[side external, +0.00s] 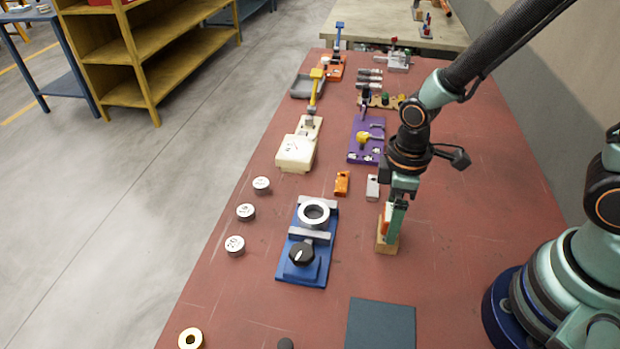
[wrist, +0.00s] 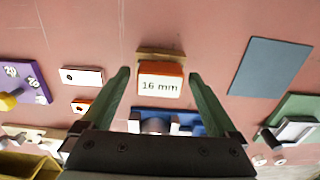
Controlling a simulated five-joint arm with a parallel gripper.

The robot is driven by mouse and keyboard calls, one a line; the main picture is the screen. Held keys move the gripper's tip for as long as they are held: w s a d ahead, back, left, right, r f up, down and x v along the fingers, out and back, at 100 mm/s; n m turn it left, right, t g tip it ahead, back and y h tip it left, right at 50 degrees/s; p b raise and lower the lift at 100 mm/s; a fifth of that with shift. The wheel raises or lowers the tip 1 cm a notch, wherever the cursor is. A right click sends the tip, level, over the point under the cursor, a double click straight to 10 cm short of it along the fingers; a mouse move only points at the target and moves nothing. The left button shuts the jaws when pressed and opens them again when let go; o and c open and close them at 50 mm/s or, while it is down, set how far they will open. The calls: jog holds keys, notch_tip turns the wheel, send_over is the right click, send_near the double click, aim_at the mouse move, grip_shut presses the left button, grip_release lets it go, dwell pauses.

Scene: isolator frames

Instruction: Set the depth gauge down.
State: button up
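An orange block with a white label reading "16 mm" (wrist: 160,87), which I take for the depth gauge, is upright between my gripper's fingers (wrist: 159,75). It also shows in the side view (side external: 384,218), partly hidden by a green finger. A wooden block (side external: 386,245) is at its foot and rests on the table; its edge shows in the wrist view (wrist: 160,57). My gripper (side external: 393,222) points down. In the wrist view a gap shows between each finger and the orange block, so the gripper looks open around it.
A blue fixture (side external: 290,265) with a ring and black knob stands to the left. A small orange piece (side external: 342,183) and a pale block (side external: 373,187) lie behind. A dark blue plate (side external: 380,325) lies in front. Bare red table surrounds the wooden block.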

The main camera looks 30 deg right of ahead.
notch_tip(320, 180, up, 12)
jog(key=d+r+m+t, duration=0.5)
jog(key=d+r+m, duration=0.3)
jog(key=m, duration=0.1)
jog(key=shift+w+d+r+t, duration=0.15)
jog(key=shift+w+d+t, duration=0.15)
jog(key=shift+w, duration=0.15)
